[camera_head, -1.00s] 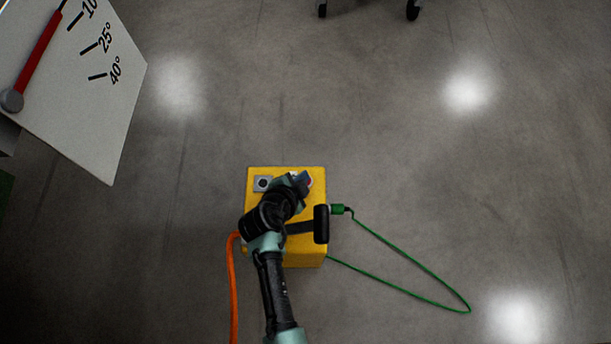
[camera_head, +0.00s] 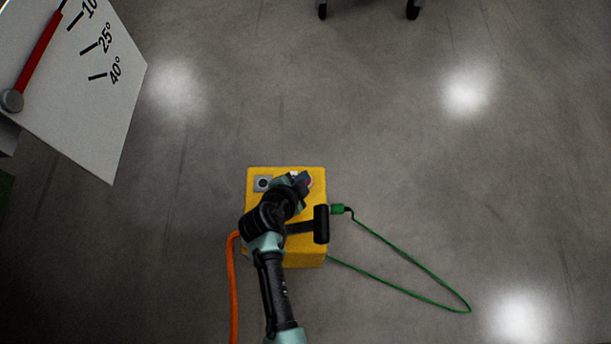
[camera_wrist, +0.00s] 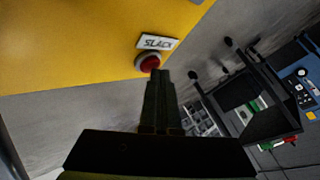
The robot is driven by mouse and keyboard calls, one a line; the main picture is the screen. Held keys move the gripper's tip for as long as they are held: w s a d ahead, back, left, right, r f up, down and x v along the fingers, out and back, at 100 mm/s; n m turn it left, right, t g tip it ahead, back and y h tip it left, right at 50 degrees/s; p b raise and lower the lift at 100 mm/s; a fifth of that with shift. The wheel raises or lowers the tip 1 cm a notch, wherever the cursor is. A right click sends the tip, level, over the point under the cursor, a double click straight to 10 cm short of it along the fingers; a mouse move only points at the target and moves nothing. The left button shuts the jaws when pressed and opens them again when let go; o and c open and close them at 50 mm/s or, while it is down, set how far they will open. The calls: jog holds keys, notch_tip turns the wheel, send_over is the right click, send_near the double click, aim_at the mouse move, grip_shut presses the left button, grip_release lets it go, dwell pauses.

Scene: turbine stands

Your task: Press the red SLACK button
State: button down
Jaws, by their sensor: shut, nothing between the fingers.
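The red SLACK button (camera_wrist: 149,63) sits in a pale ring on the yellow box, just below its white SLACK label (camera_wrist: 158,43) in the wrist view. In the head view only a sliver of red (camera_head: 310,182) shows beside my gripper. My gripper (camera_wrist: 160,74) is shut and empty, with its tips just below the button in the wrist view. I cannot tell whether they touch it. The yellow box (camera_head: 287,255) stands on the floor under my arm, which hides part of its top.
A grey square fitting with a dark round centre (camera_head: 263,183) is on the box top. A black handle (camera_head: 321,224) sticks up at its right. A green cable (camera_head: 410,262) and an orange cable (camera_head: 232,290) run over the floor. A white angle board (camera_head: 85,90) stands upper left.

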jog(key=shift+r, duration=0.1)
dwell(0.8)
jog(key=shift+r+p, duration=0.7)
jog(key=shift+r, duration=0.05)
notch_tip(320, 180, up, 5)
jog(key=p, duration=0.4)
dwell(0.9)
